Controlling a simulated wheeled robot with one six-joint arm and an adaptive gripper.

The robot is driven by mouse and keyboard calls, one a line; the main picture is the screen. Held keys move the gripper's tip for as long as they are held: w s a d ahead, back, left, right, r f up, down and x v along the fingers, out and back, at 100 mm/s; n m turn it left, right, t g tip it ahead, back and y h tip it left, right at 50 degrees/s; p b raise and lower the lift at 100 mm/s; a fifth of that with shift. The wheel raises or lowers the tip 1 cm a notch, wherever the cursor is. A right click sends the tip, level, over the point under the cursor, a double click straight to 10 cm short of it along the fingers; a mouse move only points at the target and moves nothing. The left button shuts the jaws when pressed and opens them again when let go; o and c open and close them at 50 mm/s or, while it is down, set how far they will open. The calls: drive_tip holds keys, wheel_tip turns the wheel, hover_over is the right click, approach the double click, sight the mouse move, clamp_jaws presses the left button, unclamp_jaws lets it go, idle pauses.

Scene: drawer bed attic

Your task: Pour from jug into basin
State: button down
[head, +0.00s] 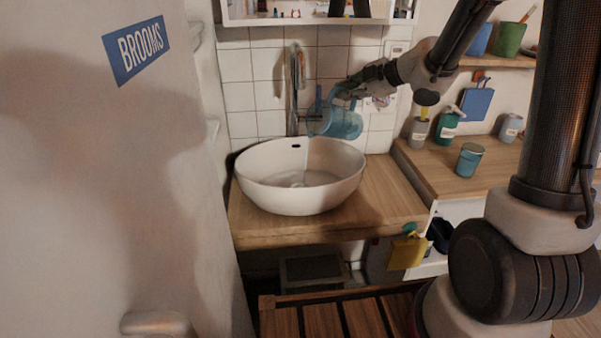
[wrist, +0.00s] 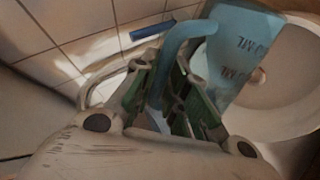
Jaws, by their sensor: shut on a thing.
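The blue jug (head: 337,121) is a translucent measuring jug held in the air over the back right rim of the basin, tilted to the left in the head view. My gripper (head: 355,88) is shut on its handle. In the wrist view, the gripper fingers (wrist: 172,100) close around the blue handle, and the jug (wrist: 238,50) with its printed markings is beyond them at upper right. The white basin (head: 300,190) is a round bowl on the wooden counter. It also shows in the wrist view (wrist: 290,95) beneath the jug. I cannot tell whether liquid is in the jug.
A tall faucet (head: 293,90) stands behind the basin, close to the jug's left. The wooden counter (head: 390,205) has bare room right of the basin. A teal canister (head: 469,160) and several containers stand on the side counter. A white door with a BROOMS sign (head: 137,50) fills the left.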

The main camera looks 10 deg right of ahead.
sight(331, 94)
drive_tip(key=shift+s+a+r+n+h+p, duration=0.1)
drive_tip(key=shift+s+a+n+h+p, duration=0.15)
drive_tip(key=shift+a, duration=0.1)
drive_tip(key=shift+s+a+r+n+h+p, duration=0.1)
drive_tip(key=shift+a+n+h+p, duration=0.05)
drive_tip(key=shift+a+h+p, duration=0.15)
idle(0.8)
drive_tip(key=shift+s+a+f+n+t+h, duration=0.1)
drive_tip(key=shift+s+a+n+t+h, duration=0.25)
drive_tip(key=shift+a, duration=0.5)
drive_tip(key=shift+s+a+n+t+h, duration=0.15)
drive_tip(key=shift+s+a, duration=0.3)
drive_tip(key=shift+a, duration=0.35)
idle(0.3)
drive_tip(key=shift+s+a+f+p, duration=0.1)
drive_tip(key=shift+a+f+p, duration=0.2)
drive_tip(key=shift+a, duration=0.05)
